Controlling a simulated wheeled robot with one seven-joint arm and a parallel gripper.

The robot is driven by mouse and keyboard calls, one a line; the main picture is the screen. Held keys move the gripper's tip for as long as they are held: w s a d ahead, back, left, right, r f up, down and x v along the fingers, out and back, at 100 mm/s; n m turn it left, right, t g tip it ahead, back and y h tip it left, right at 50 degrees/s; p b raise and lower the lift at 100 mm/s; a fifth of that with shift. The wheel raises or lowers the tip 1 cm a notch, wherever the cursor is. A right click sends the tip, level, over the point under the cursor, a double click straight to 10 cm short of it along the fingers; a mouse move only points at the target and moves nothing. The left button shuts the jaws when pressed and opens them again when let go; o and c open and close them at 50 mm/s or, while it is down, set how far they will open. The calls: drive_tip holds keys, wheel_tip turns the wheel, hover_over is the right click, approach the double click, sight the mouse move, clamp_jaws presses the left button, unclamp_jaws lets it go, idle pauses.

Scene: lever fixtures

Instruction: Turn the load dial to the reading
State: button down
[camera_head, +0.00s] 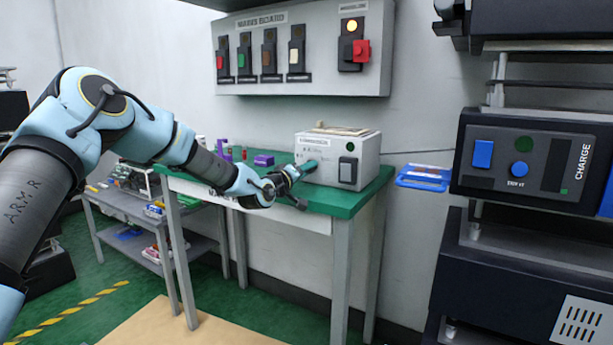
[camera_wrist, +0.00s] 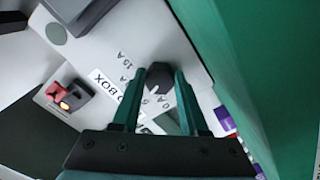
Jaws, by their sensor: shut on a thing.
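The load box (camera_head: 312,147) is a pale grey box on the green-topped table (camera_head: 330,202). Its dial (camera_wrist: 158,78) is a dark round knob in the wrist view, with current marks ending in A printed around it. My gripper (camera_head: 308,167) reaches the box's front from the left. In the wrist view my gripper's green fingers (camera_wrist: 159,88) stand on either side of the knob and are shut on it. The dial is hidden behind my gripper in the head view. I cannot tell its exact reading.
A dark switch (camera_head: 347,170) is on the box's front, right of my gripper. Small purple things (camera_head: 263,160) lie behind my arm. A wall board (camera_head: 303,50) with several switches hangs above. A blue tray (camera_head: 424,177) and a charge unit (camera_head: 530,155) are to the right.

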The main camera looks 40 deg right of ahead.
drive_tip(key=n+b, duration=0.1)
drive_tip(key=n, duration=0.3)
drive_tip(key=shift+f+n+b, duration=0.1)
drive_tip(key=shift+n+b, duration=0.2)
drive_tip(key=shift+b, duration=0.1)
drive_tip(key=shift+n+b, duration=0.75)
drive_tip(key=shift+n, duration=1.05)
drive_tip(key=shift+r, duration=0.2)
drive_tip(key=shift+c, duration=2.2)
unclamp_jaws()
drive_tip(key=v, duration=1)
drive_tip(key=shift+s+a+b, duration=0.15)
drive_tip(key=shift+a+b, duration=0.2)
drive_tip(key=shift+b, duration=0.1)
